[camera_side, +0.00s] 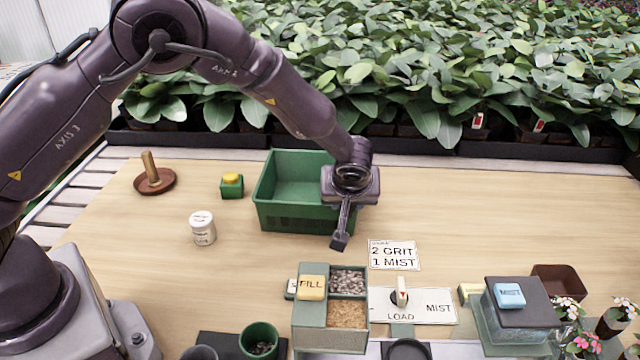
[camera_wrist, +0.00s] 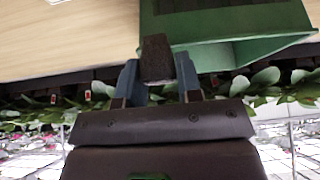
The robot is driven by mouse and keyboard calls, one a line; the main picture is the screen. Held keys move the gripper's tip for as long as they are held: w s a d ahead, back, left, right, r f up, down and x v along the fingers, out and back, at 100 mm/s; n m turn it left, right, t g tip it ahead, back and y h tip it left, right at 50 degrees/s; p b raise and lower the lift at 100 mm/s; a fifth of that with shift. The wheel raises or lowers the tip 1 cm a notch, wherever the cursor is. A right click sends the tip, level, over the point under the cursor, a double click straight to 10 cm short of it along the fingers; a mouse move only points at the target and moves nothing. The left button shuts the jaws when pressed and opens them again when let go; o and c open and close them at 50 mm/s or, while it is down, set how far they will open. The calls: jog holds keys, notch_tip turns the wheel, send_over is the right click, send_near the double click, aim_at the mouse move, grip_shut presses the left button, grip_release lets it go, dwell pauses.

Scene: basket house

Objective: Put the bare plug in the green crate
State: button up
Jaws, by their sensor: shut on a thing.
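My gripper (camera_side: 343,228) points down near the front right corner of the green crate (camera_side: 273,215). It is shut on a small dark block, the bare plug (camera_side: 339,242), with nothing growing from it that I can see. In the wrist view the plug (camera_wrist: 156,56) sits between the two blue-grey fingers of my gripper (camera_wrist: 157,72), and the green crate (camera_wrist: 235,52) is beside and behind it. In the side view the plug hangs outside the crate, apart from its wall. The visible part of the crate's inside looks empty; my wrist hides its right end.
A white jar (camera_side: 202,229), a green box with a yellow button (camera_side: 232,185) and a brown dish with a peg (camera_side: 154,181) stand left. The FILL bin (camera_side: 330,313), a LOAD/MIST switch (camera_side: 412,304) and a MIST box (camera_side: 518,308) stand in front. Leafy plants line the back.

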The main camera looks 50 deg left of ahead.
jog(key=s+a+r+m+t+h, duration=0.2)
jog(key=s+a+r+m+h, duration=0.4)
jog(key=s+m, duration=0.5)
jog(key=w+a+f+m+g+h, duration=0.1)
jog(key=w+f+m, duration=0.3)
jog(key=w, duration=0.1)
jog(key=w+a+f+m+g+h, duration=0.1)
jog(key=w+f+m+h, duration=0.1)
jog(key=w+f+m, duration=0.2)
jog(key=w+a+f+m+g+h, duration=0.1)
jog(key=w+f+m+g+h, duration=0.1)
jog(key=w+f+m, duration=0.2)
jog(key=shift+w+a, duration=0.15)
jog(key=shift+w, duration=0.5)
jog(key=shift+w+a, duration=0.15)
jog(key=shift+w, duration=0.5)
jog(key=shift+w+f, duration=0.1)
jog(key=shift+f, duration=1.45)
